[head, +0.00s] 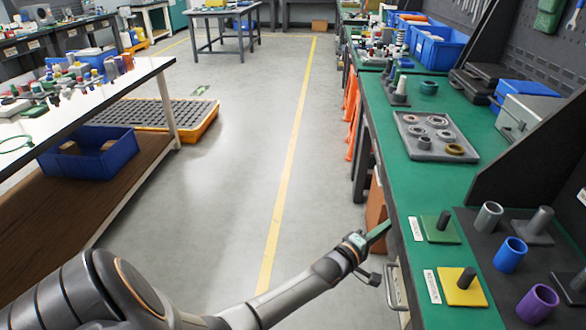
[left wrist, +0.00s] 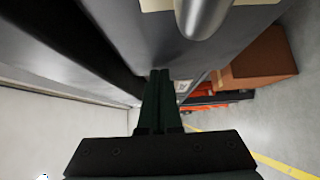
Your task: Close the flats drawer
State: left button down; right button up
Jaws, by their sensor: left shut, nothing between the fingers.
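My left arm reaches in from the bottom of the head view to the left edge of the green bench. My left gripper (head: 378,232) is shut and empty, its fingers beside the bench front. A metal drawer handle (head: 397,287) shows below the bench top, nearer than the fingertips. In the left wrist view the shut fingers (left wrist: 159,85) point along a grey drawer front (left wrist: 245,22) with a rounded handle (left wrist: 203,14). I cannot tell whether the fingers touch it, how far the drawer stands out, or read its label. My right gripper is not in view.
The green bench top (head: 398,170) holds a grey tray (head: 408,148) of rings, a green plate (head: 432,236) and a yellow plate (head: 465,294) with posts. A brown box (left wrist: 264,58) stands near the bench front.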

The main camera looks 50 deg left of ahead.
pick_arm(q)
jog(key=shift+w+d, duration=0.95)
jog(key=shift+d, duration=0.2)
jog(key=shift+w+d, duration=0.1)
jog(key=shift+d, duration=0.05)
jog(key=shift+r, duration=0.1)
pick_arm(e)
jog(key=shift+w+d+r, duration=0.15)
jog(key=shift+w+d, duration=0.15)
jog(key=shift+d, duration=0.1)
pick_arm(q)
jog(key=shift+d, duration=0.1)
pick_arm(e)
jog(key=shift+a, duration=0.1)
